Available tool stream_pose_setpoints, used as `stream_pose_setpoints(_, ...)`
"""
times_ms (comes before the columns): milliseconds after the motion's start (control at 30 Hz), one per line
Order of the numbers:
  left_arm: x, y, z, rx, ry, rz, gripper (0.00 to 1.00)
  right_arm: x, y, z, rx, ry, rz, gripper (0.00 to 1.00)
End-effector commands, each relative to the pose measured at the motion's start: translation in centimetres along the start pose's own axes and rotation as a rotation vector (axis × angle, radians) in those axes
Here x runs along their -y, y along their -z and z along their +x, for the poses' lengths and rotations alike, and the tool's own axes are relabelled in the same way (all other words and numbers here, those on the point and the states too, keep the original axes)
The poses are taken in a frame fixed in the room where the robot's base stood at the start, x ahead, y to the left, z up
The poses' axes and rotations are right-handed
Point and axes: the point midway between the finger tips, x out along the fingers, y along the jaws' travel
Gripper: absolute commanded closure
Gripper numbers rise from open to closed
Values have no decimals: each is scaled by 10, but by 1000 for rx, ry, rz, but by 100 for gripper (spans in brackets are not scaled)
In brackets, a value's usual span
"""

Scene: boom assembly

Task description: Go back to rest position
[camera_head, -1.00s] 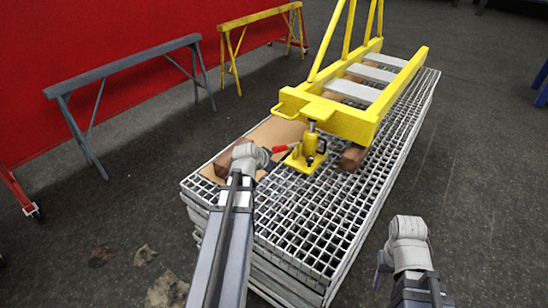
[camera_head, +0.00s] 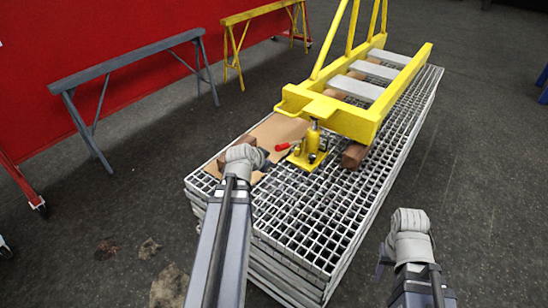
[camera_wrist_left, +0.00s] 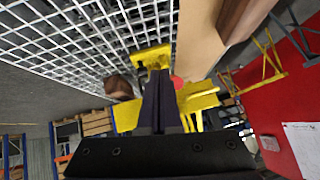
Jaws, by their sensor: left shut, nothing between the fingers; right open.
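My left gripper (camera_head: 264,161) is over the near left end of the grating stack, just left of the yellow bottle jack (camera_head: 310,150). The left wrist view shows its dark fingers (camera_wrist_left: 160,98) pressed together with nothing between them. The jack stands on the grating under the end of the yellow boom frame (camera_head: 345,118). Its red-tipped handle (camera_head: 282,147) points toward my left gripper, with a small gap between them. My right gripper (camera_head: 383,262) is low at the right, over bare floor and clear of the stack. It is empty; its fingers are mostly hidden behind the wrist.
The grating stack (camera_head: 300,235) carries brown wooden blocks (camera_head: 355,155) and a cardboard sheet (camera_head: 270,130). A grey trestle (camera_head: 130,65) and a yellow trestle (camera_head: 262,14) stand by the red wall (camera_head: 60,30). The floor at the right is free.

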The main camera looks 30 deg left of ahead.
Motion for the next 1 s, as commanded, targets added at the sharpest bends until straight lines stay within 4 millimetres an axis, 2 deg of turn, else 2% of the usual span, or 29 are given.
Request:
stream_pose_setpoints(233, -3, 0, 0, 3, -5, 1, 100, 0, 0, 0, 0, 0, 0, 50)
stream_pose_setpoints(333, -25, 3, 4, 27, -42, 9, 100, 0, 0, 0, 0, 0, 0, 50)
stream_pose_setpoints(367, -37, 4, 5, 42, -62, 12, 100, 0, 0, 0, 0, 0, 0, 50)
stream_pose_setpoints(467, -91, 5, 9, 117, -147, 30, 100, 0, 0, 0, 0, 0, 0, 50)
stream_pose_setpoints(533, -135, 2, 8, 191, -204, 45, 100, 0, 0, 0, 0, 0, 0, 50)
stream_pose_setpoints(700, -229, -16, -8, 386, -290, 89, 100, 0, 0, 0, 0, 0, 0, 50)
stream_pose_setpoints(800, -271, -30, -23, 495, -300, 118, 100, 0, 0, 0, 0, 0, 0, 50)
stream_pose_setpoints(900, -301, -42, -38, 584, -288, 143, 100, 0, 0, 0, 0, 0, 0, 50)
stream_pose_setpoints(1000, -323, -53, -53, 653, -267, 164, 100, 0, 0, 0, 0, 0, 0, 50)
